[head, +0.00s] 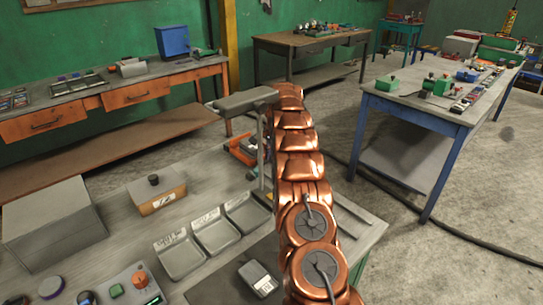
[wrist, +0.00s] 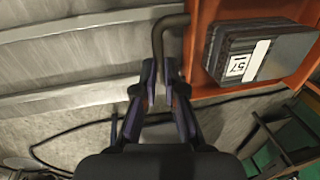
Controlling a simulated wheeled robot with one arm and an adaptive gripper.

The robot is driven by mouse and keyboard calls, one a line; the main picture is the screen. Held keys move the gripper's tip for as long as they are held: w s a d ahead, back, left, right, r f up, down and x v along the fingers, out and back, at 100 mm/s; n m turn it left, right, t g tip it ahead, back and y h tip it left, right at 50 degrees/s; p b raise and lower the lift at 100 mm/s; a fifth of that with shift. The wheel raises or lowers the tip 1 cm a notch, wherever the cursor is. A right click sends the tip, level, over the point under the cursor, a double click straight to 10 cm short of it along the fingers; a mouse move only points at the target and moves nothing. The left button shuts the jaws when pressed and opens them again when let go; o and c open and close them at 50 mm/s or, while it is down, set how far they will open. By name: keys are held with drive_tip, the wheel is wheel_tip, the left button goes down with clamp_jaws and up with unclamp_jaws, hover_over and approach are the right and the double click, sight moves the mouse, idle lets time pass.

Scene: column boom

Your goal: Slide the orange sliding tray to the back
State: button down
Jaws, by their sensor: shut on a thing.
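The orange sliding tray (wrist: 203,78) is at the upper right of the wrist view, with a dark block (wrist: 262,52) labelled 57 in it. In the head view the tray (head: 236,153) shows at the far edge of the near bench, partly hidden by my arm. A bent dark handle (wrist: 171,32) reaches from the tray's side toward my gripper (wrist: 164,72). My gripper is shut on this handle, with the fingers close together around its end. In the head view my arm hides the gripper and handle.
A grey post with a flat top (head: 247,100) stands beside the tray and my arm. Three grey bins (head: 215,230) and a wooden box with a knob (head: 156,194) are on the near bench.

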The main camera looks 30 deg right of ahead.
drive_tip(key=c, duration=1.5)
unclamp_jaws()
drive_tip(key=shift+w+f, duration=0.1)
drive_tip(key=shift+w, duration=0.2)
drive_tip(key=shift+s, duration=0.1)
